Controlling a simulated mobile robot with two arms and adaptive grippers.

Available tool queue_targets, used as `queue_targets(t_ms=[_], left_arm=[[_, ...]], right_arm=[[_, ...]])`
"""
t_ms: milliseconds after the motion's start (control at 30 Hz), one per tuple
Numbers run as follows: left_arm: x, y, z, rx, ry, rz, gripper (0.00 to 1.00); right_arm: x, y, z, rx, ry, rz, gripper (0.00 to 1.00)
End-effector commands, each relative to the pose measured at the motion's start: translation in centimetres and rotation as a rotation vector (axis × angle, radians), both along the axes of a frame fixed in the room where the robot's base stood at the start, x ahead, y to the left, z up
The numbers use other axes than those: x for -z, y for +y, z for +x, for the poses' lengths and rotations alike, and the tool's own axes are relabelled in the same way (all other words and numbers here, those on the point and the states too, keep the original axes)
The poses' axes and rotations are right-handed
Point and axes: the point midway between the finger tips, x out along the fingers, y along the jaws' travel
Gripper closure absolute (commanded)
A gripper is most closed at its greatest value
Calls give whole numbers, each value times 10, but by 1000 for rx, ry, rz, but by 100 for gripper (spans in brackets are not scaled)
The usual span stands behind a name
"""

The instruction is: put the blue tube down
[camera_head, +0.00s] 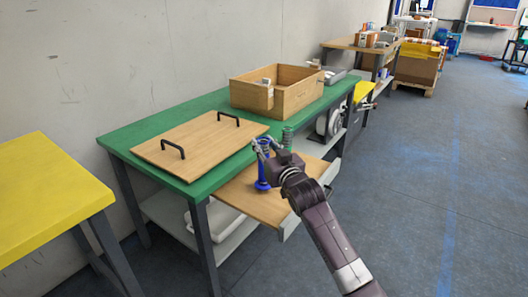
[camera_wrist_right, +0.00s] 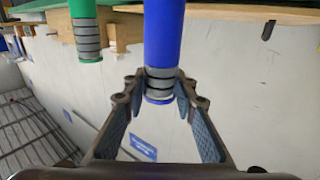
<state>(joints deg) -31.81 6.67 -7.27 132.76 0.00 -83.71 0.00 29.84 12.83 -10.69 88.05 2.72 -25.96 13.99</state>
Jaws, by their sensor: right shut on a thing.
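The blue tube (camera_head: 262,172) is upright over the pulled-out wooden drawer board (camera_head: 242,199), and its wider blue foot looks to be at or just above that board; I cannot tell if it touches. My right gripper (camera_head: 262,147) comes in from the right and is shut around the tube's upper part. In the wrist view the blue tube (camera_wrist_right: 164,35) has a grey ribbed band, which sits between the fingertips of my right gripper (camera_wrist_right: 159,84). A green tube (camera_head: 287,140) with a similar grey band stands just behind; it also shows in the wrist view (camera_wrist_right: 86,32). My left gripper is not in view.
The green table (camera_head: 125,133) carries a wooden panel with black handles (camera_head: 195,143) and an open wooden box (camera_head: 262,97). A yellow table (camera_head: 40,185) stands at the left. A white bin (camera_head: 212,222) sits on the shelf below. The floor at right is clear.

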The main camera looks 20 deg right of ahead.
Motion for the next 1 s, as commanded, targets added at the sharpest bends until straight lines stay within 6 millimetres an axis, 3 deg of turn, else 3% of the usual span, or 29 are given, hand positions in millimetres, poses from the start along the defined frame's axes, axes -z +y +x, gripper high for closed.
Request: queue_targets(t_ms=[133,500,533,667,1000], left_arm=[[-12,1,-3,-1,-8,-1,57],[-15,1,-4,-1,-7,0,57],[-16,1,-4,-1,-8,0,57],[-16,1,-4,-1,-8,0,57],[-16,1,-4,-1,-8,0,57]], right_arm=[[14,0,0,0,-4,0,100],[17,0,0,0,-4,0,100],[20,0,0,0,-1,0,74],[19,0,0,0,-1,0,59],[16,0,0,0,-2,-1,57]])
